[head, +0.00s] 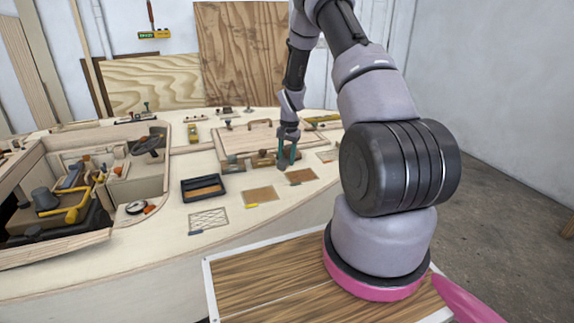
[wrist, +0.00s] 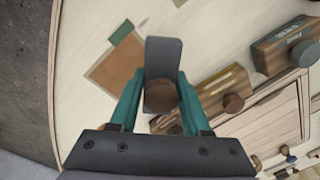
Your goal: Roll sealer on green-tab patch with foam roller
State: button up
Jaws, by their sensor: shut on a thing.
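My gripper (head: 287,157) points down over the hull deck, right of centre in the head view. In the wrist view its teal fingers (wrist: 158,100) are shut on the foam roller, with a round brown handle end between them and a dark grey roller head (wrist: 163,60) beyond. Whether the roller touches the deck is unclear. The black tray (head: 204,198) with brown contents stands left of my gripper in the head view.
A yellow-tab patch (head: 260,194) and a pale mesh patch (head: 208,220) with a blue tab lie nearer on the deck. A wooden hatch (head: 248,138) and knobbed blocks (wrist: 222,88) stand close by. An open cockpit (head: 85,185) holds tools.

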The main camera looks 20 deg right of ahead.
aim_at(286, 149)
jog(key=shift+r, duration=2)
